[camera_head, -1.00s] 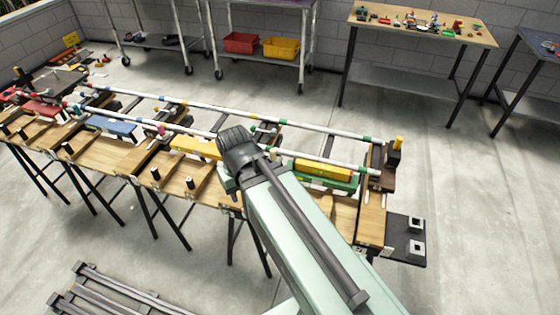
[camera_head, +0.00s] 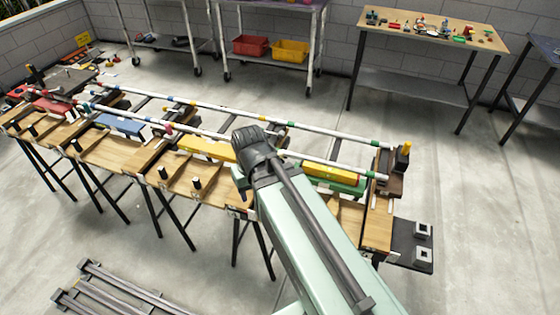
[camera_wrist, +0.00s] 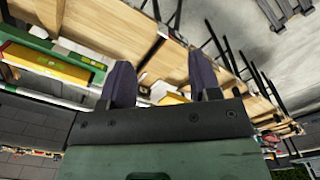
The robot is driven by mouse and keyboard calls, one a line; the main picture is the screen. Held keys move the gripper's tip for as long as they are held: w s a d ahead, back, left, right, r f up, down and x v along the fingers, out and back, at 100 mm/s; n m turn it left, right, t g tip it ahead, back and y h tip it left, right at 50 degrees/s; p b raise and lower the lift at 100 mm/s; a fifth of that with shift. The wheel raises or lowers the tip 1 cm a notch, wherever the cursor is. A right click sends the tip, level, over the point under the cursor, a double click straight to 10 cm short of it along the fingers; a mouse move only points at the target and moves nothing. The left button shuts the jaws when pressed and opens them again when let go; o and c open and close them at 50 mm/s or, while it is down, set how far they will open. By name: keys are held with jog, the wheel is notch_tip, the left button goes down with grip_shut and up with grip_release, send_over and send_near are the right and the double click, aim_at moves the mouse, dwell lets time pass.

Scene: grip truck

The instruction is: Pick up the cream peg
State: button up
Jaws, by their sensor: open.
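I cannot pick out a cream peg for certain in either view. In the wrist view my gripper (camera_wrist: 162,82) shows two dark fingers, spread apart with nothing held between them. Past the fingers lie the wooden bench (camera_wrist: 105,28) and a yellow block (camera_wrist: 172,99). In the head view my arm reaches over the long wooden bench (camera_head: 205,187), and its links hide part of the bench and the gripper's fingers. Several short dark pegs stand along the bench front, one of them (camera_head: 196,183) left of my arm.
White rails (camera_head: 240,107) with coloured bands run along the bench. A yellow block (camera_head: 207,148), a blue block (camera_head: 120,124) and a green piece with a yellow top (camera_head: 333,176) lie among them. A small table (camera_head: 435,30) with loose parts stands behind. Grey floor is open at right.

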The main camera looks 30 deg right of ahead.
jog(key=w+d+f+m+b, duration=0.2)
jog(key=w+d+f+b, duration=0.25)
jog(key=w+d, duration=0.8)
jog(key=n+t, duration=0.1)
jog(key=t, duration=0.1)
send_over(281, 153)
jog(key=shift+w+d+p, duration=0.2)
jog(key=shift+d+p, duration=0.05)
jog(key=shift+p, duration=0.2)
jog(key=shift+s+a+n, duration=0.25)
jog(key=shift+n, duration=0.25)
jog(key=shift+f, duration=0.2)
jog(key=f+b, duration=0.7)
jog(key=w+f+b, duration=0.1)
jog(key=f+b, duration=0.2)
jog(key=b, duration=0.1)
jog(key=shift+f, duration=0.35)
jog(key=shift+r, duration=0.25)
grip_shut()
